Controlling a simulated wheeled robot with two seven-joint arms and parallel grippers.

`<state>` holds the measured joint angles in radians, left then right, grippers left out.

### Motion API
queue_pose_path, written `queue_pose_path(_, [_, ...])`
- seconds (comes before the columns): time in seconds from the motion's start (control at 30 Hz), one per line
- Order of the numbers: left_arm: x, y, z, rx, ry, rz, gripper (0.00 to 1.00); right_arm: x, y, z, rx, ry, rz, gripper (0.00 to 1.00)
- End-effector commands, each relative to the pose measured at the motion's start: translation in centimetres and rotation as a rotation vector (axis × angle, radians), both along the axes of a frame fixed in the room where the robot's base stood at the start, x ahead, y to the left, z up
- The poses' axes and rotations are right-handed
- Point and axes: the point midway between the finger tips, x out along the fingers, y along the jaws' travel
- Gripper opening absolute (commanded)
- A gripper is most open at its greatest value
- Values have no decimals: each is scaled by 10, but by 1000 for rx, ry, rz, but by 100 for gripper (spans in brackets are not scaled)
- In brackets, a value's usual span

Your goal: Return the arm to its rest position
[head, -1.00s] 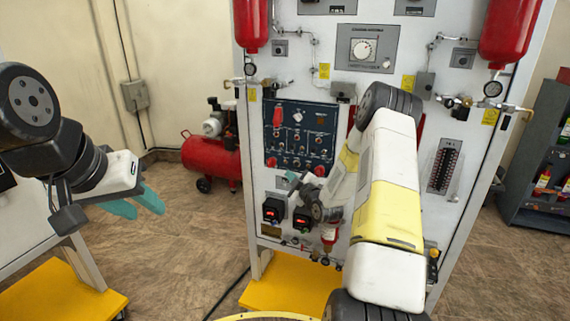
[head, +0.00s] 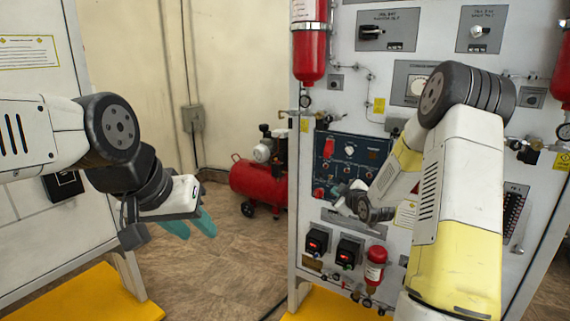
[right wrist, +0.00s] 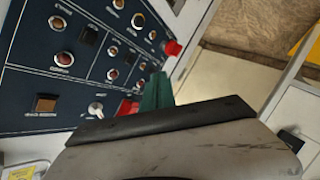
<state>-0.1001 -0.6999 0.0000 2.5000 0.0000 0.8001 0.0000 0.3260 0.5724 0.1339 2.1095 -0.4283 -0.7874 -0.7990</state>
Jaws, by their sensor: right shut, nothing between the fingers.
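My right arm (head: 455,200) stretches across the front of the white oxygen trainer panel (head: 385,65). Its gripper is small and partly hidden in the head view, by the lower part of the dark blue control panel (head: 349,150). In the right wrist view my right gripper (right wrist: 157,78) has its teal fingers together with nothing between them, in front of the blue panel (right wrist: 85,60). Whether they touch it I cannot tell. My left gripper (head: 197,228) hangs at the left, its teal fingers apart and empty, away from the trainer.
Red cylinders (head: 309,50) hang on the trainer's upper part. Two black boxes with red displays (head: 317,241) sit below the blue panel. A red compressor (head: 258,180) stands behind on the floor. A second white stand (head: 40,225) with a yellow base is at left.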

Motion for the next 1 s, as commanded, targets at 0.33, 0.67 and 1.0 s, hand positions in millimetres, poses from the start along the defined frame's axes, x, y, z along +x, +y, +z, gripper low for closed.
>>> queue_pose_path(0.33, [0, 0, 0, 0, 0, 0, 36, -104, 16, 106, 171, 300, -187, 0])
queue_pose_path(0.67, [0, 0, 0, 0, 0, 0, 36, -266, 40, 153, 444, 575, -385, 0])
queue_pose_path(1.0, [0, 0, 0, 0, 0, 0, 36, -393, 63, 151, 644, 798, -487, 0])
